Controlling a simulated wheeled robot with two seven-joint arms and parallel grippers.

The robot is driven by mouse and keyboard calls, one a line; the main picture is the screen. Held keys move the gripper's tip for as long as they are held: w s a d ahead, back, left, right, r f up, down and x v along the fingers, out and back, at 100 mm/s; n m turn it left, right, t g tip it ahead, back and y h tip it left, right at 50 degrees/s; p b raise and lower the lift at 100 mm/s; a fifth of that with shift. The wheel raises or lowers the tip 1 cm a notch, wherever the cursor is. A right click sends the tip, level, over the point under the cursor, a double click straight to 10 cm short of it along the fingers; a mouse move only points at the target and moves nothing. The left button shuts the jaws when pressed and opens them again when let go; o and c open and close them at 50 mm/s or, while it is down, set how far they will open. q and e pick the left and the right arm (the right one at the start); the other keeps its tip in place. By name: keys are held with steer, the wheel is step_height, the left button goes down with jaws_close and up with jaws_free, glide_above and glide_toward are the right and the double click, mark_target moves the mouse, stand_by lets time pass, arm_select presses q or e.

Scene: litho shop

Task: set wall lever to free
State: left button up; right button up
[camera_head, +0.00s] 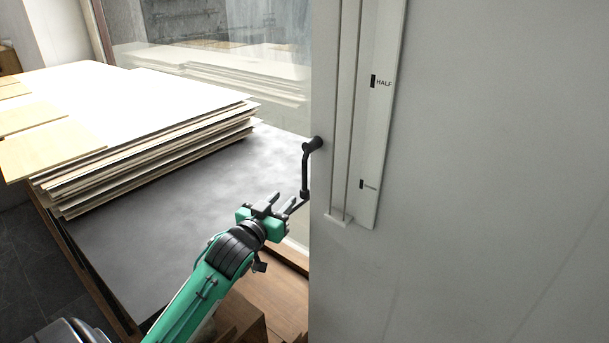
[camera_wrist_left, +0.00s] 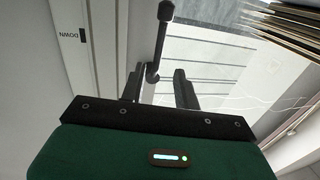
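A dark crank-shaped lever (camera_head: 304,170) sticks out at the left edge of the pale wall panel (camera_head: 450,180). It has a round knob at its top and a bend at its lower end. In the left wrist view the lever (camera_wrist_left: 160,42) rises ahead, its lower bend between the two finger lines. My left gripper (camera_head: 273,206) is just left of and below the lever's lower end. Its fingers (camera_wrist_left: 159,75) are apart, with clear space around the lever; contact cannot be told. My right gripper is not in view.
A label strip (camera_head: 384,110) on the panel reads HALF; a lower mark is too small there, but the left wrist view shows DOWN (camera_wrist_left: 77,36). Left is a dark table (camera_head: 180,205) with stacked sheets (camera_head: 150,105). A window (camera_head: 220,40) stands behind.

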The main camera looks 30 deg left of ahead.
mark_target(303, 178)
arm_select(q)
steer(key=w+p, duration=0.1)
steer(key=w, duration=0.2)
steer(key=w+a+p, duration=0.1)
steer(key=w+p, duration=0.1)
steer(key=w, duration=0.2)
steer(key=w+p, duration=0.1)
steer(key=w, duration=0.3)
steer(key=shift+w+a, duration=0.2)
steer(key=shift+w, duration=0.05)
steer(key=shift+w+f+p, duration=0.1)
steer(key=shift+w+p, duration=0.2)
steer(key=shift+w, duration=0.3)
steer(key=shift+c, duration=0.2)
jaws_close()
